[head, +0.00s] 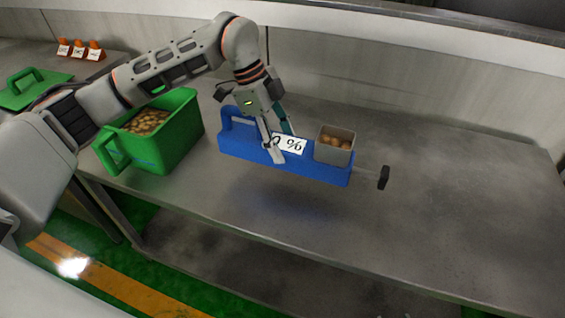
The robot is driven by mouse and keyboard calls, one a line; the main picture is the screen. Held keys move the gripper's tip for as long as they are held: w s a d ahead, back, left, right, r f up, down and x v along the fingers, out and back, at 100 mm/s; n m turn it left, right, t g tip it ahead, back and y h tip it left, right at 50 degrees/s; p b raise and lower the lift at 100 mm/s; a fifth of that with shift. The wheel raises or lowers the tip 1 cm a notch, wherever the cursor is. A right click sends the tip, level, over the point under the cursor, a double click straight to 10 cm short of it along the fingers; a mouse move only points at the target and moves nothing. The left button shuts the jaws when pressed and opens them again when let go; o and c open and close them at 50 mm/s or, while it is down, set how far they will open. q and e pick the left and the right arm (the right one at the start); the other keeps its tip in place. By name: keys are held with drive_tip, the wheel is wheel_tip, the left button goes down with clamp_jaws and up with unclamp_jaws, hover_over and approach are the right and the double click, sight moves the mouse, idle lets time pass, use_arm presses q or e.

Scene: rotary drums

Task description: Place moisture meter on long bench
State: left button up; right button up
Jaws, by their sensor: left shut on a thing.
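The moisture meter (236,146) is a long blue body with a handle at its left end and a white label with a percent sign on its front. A grey square cup (335,150) with brown pieces in it sits at its right end, and a rod with a black knob (384,178) sticks out to the right. My left gripper (279,146) is shut on the meter near its middle. The meter appears held just above the long grey bench (440,215), with a shadow below it. My right gripper is not in view.
A green bin (186,128) of brown pieces stands left of the meter. A wall runs behind the bench. The bench's right half is clear.

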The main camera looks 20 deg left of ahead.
use_arm(q)
drive_tip(key=shift+f, duration=3.45)
drive_tip(key=o, duration=1.7)
drive_tip(key=shift+f, duration=0.1)
drive_tip(key=v, duration=1.1)
drive_tip(key=shift+a+r, duration=0.15)
drive_tip(key=shift+r, duration=0.4)
drive_tip(key=shift+s, duration=0.1)
